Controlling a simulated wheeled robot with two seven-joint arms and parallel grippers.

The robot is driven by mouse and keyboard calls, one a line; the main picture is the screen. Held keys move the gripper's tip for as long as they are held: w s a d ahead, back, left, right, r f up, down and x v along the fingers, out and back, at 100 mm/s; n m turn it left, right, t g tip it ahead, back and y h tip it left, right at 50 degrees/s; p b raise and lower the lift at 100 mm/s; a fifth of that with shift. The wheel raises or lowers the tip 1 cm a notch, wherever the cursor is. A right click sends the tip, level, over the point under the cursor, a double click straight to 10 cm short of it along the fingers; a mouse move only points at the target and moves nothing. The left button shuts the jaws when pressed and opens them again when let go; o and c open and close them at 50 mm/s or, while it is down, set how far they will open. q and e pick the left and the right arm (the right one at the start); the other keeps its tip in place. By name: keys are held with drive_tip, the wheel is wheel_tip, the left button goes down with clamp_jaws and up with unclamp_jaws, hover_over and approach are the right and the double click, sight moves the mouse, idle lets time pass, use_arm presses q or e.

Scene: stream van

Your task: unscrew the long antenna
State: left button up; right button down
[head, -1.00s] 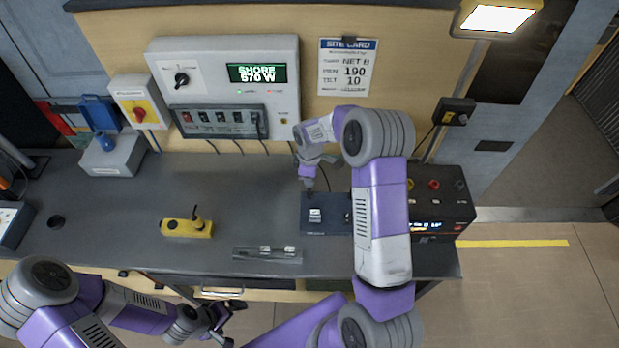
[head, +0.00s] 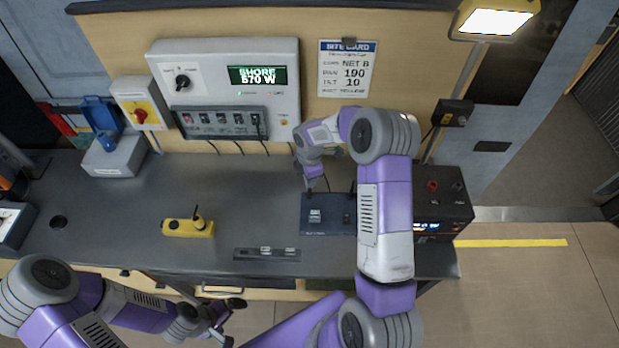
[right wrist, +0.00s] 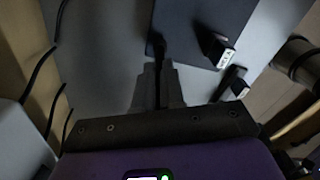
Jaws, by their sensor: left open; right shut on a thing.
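A dark blue box (head: 318,228) with small white labels stands on the bench, partly hidden by my right arm. My right gripper (head: 309,187) points down at its back left edge. In the right wrist view my right gripper (right wrist: 158,75) is shut on a slim black piece (right wrist: 159,45) at the edge of the box; this looks like the long antenna, mostly hidden by the fingers. Two more black connectors with pale tags show beside it. My left gripper (head: 228,318) is open and empty, low in front of the bench.
A yellow device (head: 188,228) with a short black stub and a dark rail (head: 267,254) with two small pieces lie on the grey bench. A black power unit (head: 445,205) stands at right. The bench left of the box is mostly clear.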

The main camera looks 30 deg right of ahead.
drive_tip(key=c, duration=1.3)
unclamp_jaws()
drive_tip(key=m+b, duration=0.1)
drive_tip(key=m, duration=0.1)
drive_tip(key=shift+f+m, duration=0.1)
drive_tip(key=shift+m, duration=0.9)
drive_tip(key=shift+m+b, duration=0.55)
drive_tip(key=shift+m, duration=1.45)
